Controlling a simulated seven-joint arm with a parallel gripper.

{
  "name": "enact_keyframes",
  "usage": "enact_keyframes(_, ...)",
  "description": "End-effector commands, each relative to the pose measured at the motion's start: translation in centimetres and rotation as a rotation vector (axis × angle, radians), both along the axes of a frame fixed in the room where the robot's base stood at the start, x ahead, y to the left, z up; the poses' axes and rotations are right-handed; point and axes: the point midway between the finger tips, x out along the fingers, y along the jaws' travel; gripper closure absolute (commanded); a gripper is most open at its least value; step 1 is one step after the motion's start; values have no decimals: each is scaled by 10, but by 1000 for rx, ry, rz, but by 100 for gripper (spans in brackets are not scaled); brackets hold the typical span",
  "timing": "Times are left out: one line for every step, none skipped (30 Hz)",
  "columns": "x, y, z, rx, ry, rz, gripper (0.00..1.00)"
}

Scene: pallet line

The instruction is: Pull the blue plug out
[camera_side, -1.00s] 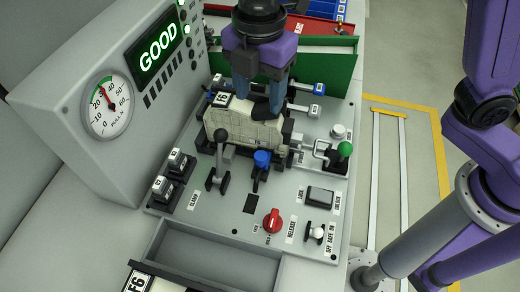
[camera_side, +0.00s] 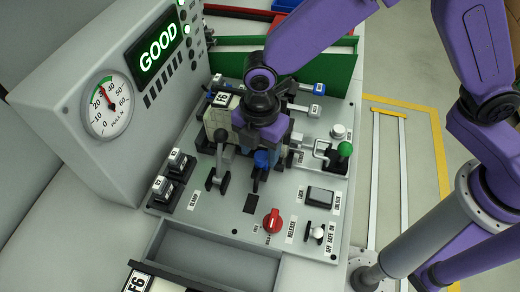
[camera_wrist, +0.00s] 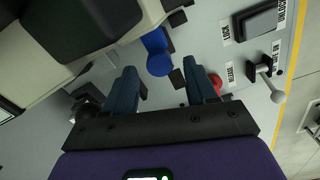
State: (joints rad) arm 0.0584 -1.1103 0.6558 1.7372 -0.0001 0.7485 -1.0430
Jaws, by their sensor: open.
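The blue plug (camera_side: 262,158) stands at the front face of the pale block marked F6 (camera_side: 215,122) in the side view. In the wrist view the blue plug (camera_wrist: 157,52) lies a little beyond my fingertips, roughly between them in the picture. My gripper (camera_side: 257,160) is open and empty, close to the plug and in front of the block. In the wrist view my gripper (camera_wrist: 163,75) has its two blue fingers apart. I cannot tell whether either finger touches the plug. My gripper hides much of the block.
A black-handled lever (camera_side: 220,140) stands close left of the plug. A green-knobbed lever (camera_side: 344,149) is at the right, and a red knob (camera_side: 272,221) in front. The gauge console (camera_side: 75,95) rises at the left. An open trough (camera_side: 215,255) lies at the front.

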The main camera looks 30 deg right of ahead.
Motion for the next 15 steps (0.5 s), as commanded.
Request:
enact_keyframes(0, 0, -5, -2, 1, 0, 44)
enact_keyframes(0, 0, -6, -1, 0, 0, 44)
enact_keyframes(0, -1, -8, -1, 0, -1, 44)
enact_keyframes(0, -1, -10, -1, 0, -1, 44)
enact_keyframes(0, 0, -10, -1, 1, -1, 44)
enact_keyframes(0, 0, -11, 0, 0, -1, 44)
enact_keyframes(0, 0, -11, 0, 0, -1, 44)
enact_keyframes(0, 0, -12, 0, 0, -1, 44)
enact_keyframes(0, 0, -12, 0, 0, -1, 44)
enact_keyframes(0, 0, -11, 0, 0, -1, 44)
enact_keyframes(0, 0, -11, 0, 0, -1, 44)
enact_keyframes(0, 0, -11, 0, 0, -1, 44)
enact_keyframes(0, 0, -11, 0, 0, -1, 44)
enact_keyframes(0, 0, -11, 0, 0, -1, 50)
enact_keyframes(0, 0, -11, 0, 0, 0, 63)
